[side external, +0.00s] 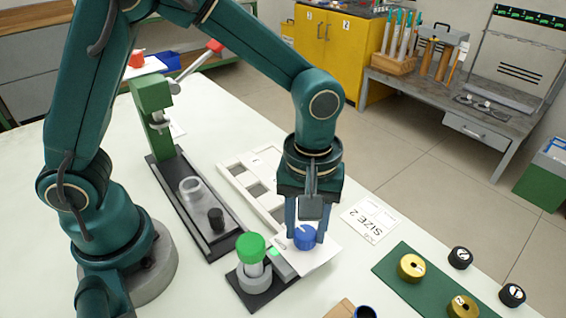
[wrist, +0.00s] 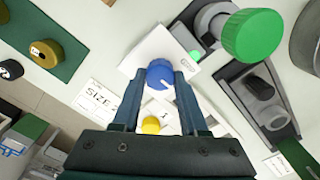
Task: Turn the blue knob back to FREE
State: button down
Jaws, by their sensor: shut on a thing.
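The blue knob (side external: 305,237) sits over a white plate (side external: 318,256) beside the green-capped post. My gripper (side external: 307,232) points down over it, with one finger on each side, shut on the knob. In the wrist view the blue knob (wrist: 159,73) shows between the two fingertips (wrist: 158,78). A short white pointer mark shows on the knob's top, toward the lower right in the wrist view. The FREE marking cannot be read in either view.
A green-capped post (side external: 251,247) stands close left of the knob. A dark fixture with a green press column (side external: 153,105) and a white tray (side external: 235,172) lie behind. The SIZE 2 card (side external: 372,218) lies flat.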

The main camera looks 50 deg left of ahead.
jog(key=m, duration=0.4)
jog(key=shift+m, duration=0.3)
jog(key=m, duration=0.4)
jog(key=shift+r+m, duration=0.1)
jog(key=shift+m, duration=0.2)
jog(key=m, duration=0.4)
jog(key=shift+d+m, duration=0.1)
jog(key=shift+m, duration=2.4)
jog(key=shift+c, duration=2.2)
grip_release()
jog(key=shift+r, duration=0.1)
